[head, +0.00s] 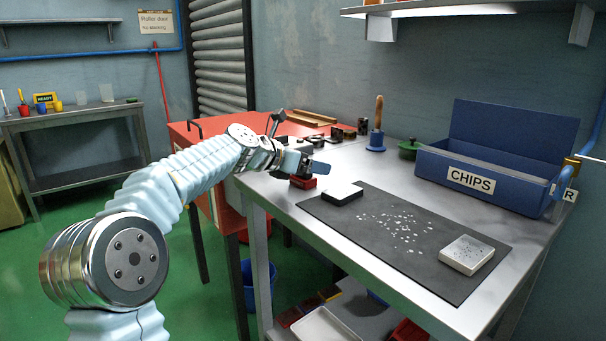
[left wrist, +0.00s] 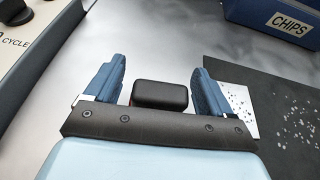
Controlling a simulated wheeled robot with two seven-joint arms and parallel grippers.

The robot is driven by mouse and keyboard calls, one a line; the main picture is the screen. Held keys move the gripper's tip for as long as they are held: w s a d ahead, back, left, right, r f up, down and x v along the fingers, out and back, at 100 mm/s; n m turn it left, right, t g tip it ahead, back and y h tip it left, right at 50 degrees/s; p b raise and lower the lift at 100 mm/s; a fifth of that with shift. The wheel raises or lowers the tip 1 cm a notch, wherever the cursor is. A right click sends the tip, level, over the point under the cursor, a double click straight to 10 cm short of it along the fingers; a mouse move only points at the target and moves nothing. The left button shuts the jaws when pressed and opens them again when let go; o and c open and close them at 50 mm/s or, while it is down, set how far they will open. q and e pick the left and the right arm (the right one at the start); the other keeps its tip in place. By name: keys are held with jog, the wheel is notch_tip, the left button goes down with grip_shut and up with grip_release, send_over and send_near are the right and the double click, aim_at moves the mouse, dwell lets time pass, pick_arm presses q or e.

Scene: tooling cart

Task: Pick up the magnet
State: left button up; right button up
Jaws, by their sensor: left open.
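The magnet appears to be a small block with a black top and red lower part (head: 302,183), on the steel bench just left of the dark mat. In the left wrist view its black rounded top (left wrist: 160,95) lies between the two blue fingers. My left gripper (head: 308,166) is open above and around the block; in the left wrist view the gripper (left wrist: 160,88) has a gap on each side of it. Whether the fingers touch it cannot be told. My right gripper is out of view.
A blue CHIPS bin (head: 490,185) stands at the back right. A green-lidded pot (head: 409,150) and a wooden-handled tool (head: 377,125) stand behind.

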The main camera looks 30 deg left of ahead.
pick_arm(q)
jog(key=c, duration=1.2)
jog(key=shift+r, duration=0.1)
jog(key=shift+c, duration=0.2)
